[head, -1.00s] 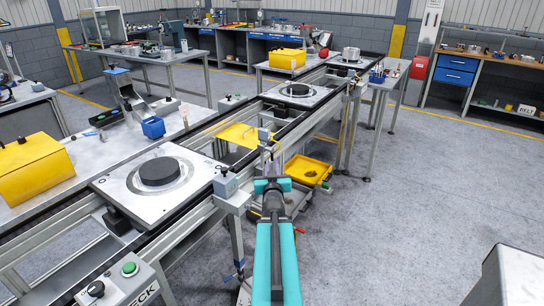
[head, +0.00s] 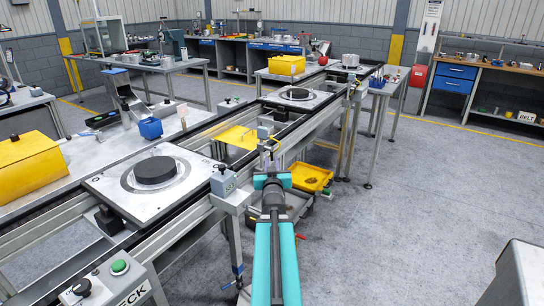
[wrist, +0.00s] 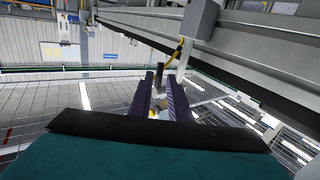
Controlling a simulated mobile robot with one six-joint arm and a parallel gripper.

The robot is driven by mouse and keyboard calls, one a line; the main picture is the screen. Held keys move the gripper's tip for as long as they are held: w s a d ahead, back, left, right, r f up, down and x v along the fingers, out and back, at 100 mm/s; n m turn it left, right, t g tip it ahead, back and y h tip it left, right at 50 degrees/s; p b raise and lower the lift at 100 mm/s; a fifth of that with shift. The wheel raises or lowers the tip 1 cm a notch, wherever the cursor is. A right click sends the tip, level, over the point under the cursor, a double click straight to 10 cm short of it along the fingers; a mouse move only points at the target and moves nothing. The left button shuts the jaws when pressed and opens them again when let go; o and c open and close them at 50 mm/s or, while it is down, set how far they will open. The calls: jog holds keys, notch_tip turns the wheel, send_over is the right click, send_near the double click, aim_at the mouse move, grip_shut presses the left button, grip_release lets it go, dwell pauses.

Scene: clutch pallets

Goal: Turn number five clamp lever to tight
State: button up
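My gripper (head: 270,165) is beside the near side of the conveyor rail, past the near pallet. In the wrist view its two dark fingers (wrist: 165,76) stand apart with a gap between them, and nothing shows held. The near pallet (head: 112,186) is a pale plate carrying a black disc (head: 155,170). A grey box (head: 223,180) sits on the rail left of my gripper, and another (head: 264,133) lies just beyond it. I cannot make out a number five or tell which part is its clamp lever. A blue handle (head: 237,272) hangs low by a frame leg.
A yellow tray (head: 310,177) lies low beyond my gripper. A control box with a green button (head: 120,267) is at the lower left. A pale cabinet (head: 522,275) is at the lower right.

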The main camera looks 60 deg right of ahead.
aim_at(272, 151)
jog(key=shift+d+f+b, duration=0.1)
jog(key=shift+d+b, duration=0.05)
jog(key=shift+b, duration=0.7)
jog(key=shift+w+d, duration=0.15)
jog(key=shift+p+x, duration=0.35)
jog(key=shift+x, duration=3.65)
grip_shut()
